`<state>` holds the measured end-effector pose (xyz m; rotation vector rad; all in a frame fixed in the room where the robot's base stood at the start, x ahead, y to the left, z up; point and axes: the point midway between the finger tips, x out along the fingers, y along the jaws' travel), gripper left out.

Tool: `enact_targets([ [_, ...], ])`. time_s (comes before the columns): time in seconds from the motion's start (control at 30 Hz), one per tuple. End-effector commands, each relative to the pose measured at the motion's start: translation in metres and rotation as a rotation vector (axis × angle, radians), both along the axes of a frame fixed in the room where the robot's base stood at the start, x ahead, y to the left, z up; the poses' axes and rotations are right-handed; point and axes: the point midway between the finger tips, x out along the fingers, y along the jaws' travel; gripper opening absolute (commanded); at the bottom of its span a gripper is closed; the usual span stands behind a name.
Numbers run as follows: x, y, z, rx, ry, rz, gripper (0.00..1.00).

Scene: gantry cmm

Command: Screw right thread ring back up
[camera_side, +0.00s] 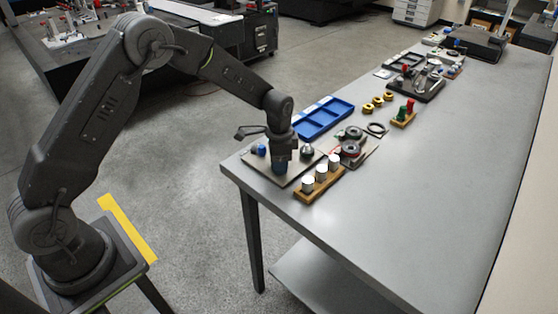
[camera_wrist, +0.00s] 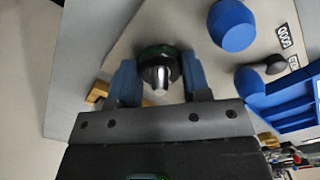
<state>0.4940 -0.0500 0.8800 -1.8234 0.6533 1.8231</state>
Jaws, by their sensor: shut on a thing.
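My gripper (camera_wrist: 161,78) is shut on a round dark ring with a green edge, which I take to be the right thread ring (camera_wrist: 148,52). Its blue fingers sit on both sides of the ring in the wrist view. A shiny silver rounded tip (camera_wrist: 161,76) shows at the ring's middle; how the ring sits on its thread cannot be told. In the side view my gripper (camera_side: 280,172) points down, low over the grey base plate (camera_side: 254,164), and hides the ring. A blue knob (camera_side: 262,149) and a dark rounded part (camera_side: 307,151) stand on either side of it.
A wooden block with white cylinders (camera_side: 321,172) stands close in front at the right. Dark round gauges (camera_side: 350,149) lie beyond the plate. A blue tray (camera_side: 324,117) is behind. The table's near left edge is close; the table's right side is clear.

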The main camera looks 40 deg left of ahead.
Motion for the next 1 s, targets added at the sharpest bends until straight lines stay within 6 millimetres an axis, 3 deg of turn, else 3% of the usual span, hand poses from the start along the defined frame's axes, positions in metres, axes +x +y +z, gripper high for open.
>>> enact_targets([
  [1.0,-0.0014,-0.0001,-0.0037,0.002,0.005,0.966,0.2],
])
